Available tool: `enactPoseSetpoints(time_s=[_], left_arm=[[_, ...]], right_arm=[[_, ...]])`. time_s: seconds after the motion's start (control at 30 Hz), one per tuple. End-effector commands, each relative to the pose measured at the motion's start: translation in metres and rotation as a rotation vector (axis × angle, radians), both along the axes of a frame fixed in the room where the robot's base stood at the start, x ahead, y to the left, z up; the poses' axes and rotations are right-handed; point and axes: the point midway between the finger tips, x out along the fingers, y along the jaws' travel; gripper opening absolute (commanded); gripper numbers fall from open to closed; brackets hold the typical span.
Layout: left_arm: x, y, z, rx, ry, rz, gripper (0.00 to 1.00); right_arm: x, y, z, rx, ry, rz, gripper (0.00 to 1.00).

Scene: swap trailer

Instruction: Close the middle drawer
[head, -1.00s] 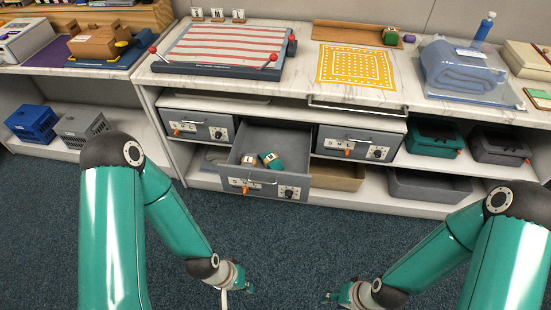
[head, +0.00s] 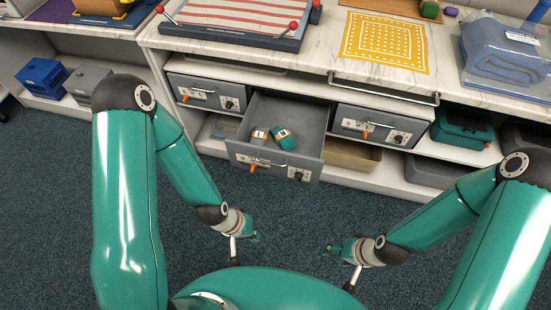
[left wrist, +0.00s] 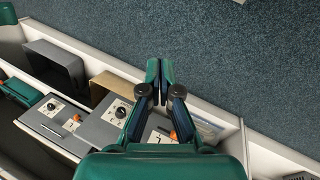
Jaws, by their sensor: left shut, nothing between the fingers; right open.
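The middle drawer (head: 310,170) is grey and stands pulled out between two shut drawers in the head view. Its front carries a bar handle, a labelled plate, an orange tab and a dark knob. Two small blocks, a tan-and-white one (head: 259,136) and a green one (head: 283,138), lie in it. My left gripper (head: 256,237) is in front of and below the drawer, apart from it. In the left wrist view its fingers (left wrist: 160,68) are together and empty. My right gripper (head: 329,248) is in front of the drawer's lower right, open and empty.
The left drawer (head: 225,103) and right drawer (head: 400,140) are shut. A tan bin (head: 350,160) sits on the lower shelf and a teal bin (head: 462,127) further right. A metal rail (head: 382,91) runs along the counter's edge. The carpet in front is clear.

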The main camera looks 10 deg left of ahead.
Motion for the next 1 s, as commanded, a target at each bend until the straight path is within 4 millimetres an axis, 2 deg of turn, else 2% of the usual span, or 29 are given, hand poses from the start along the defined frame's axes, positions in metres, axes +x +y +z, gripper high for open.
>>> enactPoseSetpoints(time_s=[0.03, 0.1, 0.17, 0.33, 0.47, 0.6, 0.8, 1.0], left_arm=[[0.006, 0.002, -0.006, 0.004, -0.007, 0.044, 0.00], [0.018, 0.003, -0.011, 0.007, -0.015, 0.144, 0.00], [0.032, 0.003, -0.015, 0.006, -0.025, 0.265, 0.00], [0.083, 0.003, -0.020, -0.074, -0.072, 0.757, 0.00], [0.121, 0.000, -0.012, -0.247, -0.098, 1.195, 0.00], [0.150, -0.004, 0.004, -0.536, -0.077, 1.632, 0.00], [0.168, -0.007, 0.031, -1.014, 0.068, 2.089, 0.00], [0.171, -0.007, 0.050, -1.329, 0.231, 2.295, 0.00]], right_arm=[[0.000, 0.000, -0.010, 0.000, 0.000, 0.000, 0.78], [0.000, 0.000, -0.023, 0.000, 0.000, 0.000, 0.90], [0.000, 0.000, -0.037, 0.000, 0.000, 0.000, 0.91], [0.000, 0.000, -0.089, 0.000, 0.000, 0.000, 0.91], [0.000, 0.000, -0.132, 0.000, 0.000, 0.000, 0.91], [0.000, 0.000, -0.177, 0.000, 0.000, 0.000, 0.91], [0.000, 0.000, -0.226, 0.000, 0.000, 0.000, 0.91], [0.000, 0.000, -0.248, 0.000, 0.000, 0.000, 0.91]])
